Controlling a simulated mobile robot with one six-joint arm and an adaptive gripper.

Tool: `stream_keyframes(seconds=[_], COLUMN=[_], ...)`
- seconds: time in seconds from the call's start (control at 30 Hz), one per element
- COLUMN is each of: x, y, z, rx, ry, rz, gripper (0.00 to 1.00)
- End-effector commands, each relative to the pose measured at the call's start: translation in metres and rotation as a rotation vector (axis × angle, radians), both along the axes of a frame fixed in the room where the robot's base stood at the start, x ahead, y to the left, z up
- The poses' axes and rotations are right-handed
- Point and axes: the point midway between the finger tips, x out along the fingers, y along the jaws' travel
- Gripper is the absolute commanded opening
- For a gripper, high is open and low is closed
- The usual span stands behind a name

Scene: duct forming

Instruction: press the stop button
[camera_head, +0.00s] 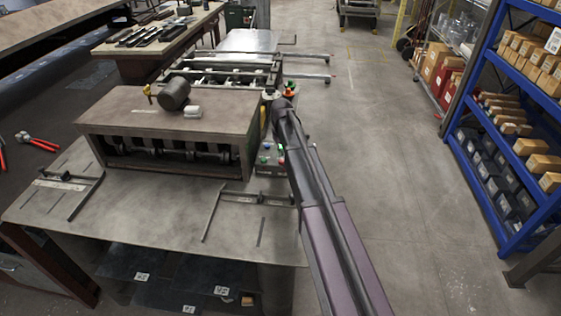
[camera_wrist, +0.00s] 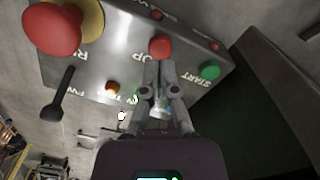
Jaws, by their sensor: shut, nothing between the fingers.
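The control panel (camera_wrist: 120,55) fills the upper part of the wrist view, a grey metal face with buttons and white lettering. A round red button (camera_wrist: 160,46) sits near its middle, and a green button (camera_wrist: 210,71) by the START label is to its right. A large red mushroom button (camera_wrist: 52,30) on a yellow base is at the upper left. My gripper (camera_wrist: 158,68) is shut and empty, its tips overlapping the lower edge of the round red button; contact cannot be told. Part of the lettering is covered. In the head view my arm hides the gripper and part of the panel (camera_head: 268,158).
A black lever (camera_wrist: 60,97) sticks out from the panel's left side. In the head view, the machine (camera_head: 170,115) stands on a metal table (camera_head: 150,220) left of my arm. Open floor (camera_head: 390,190) lies to the right, before a blue shelf (camera_head: 480,165) with boxes.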

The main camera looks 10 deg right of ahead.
Motion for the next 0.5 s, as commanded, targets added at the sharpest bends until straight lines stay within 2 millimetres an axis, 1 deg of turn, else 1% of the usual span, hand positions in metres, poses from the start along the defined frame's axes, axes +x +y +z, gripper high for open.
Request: stream_keyframes(seconds=[0.5], x=[0.0], y=[-0.0003], z=[-0.0082], rx=[0.0], ry=[0.0], rz=[0.0], gripper=[0.0])
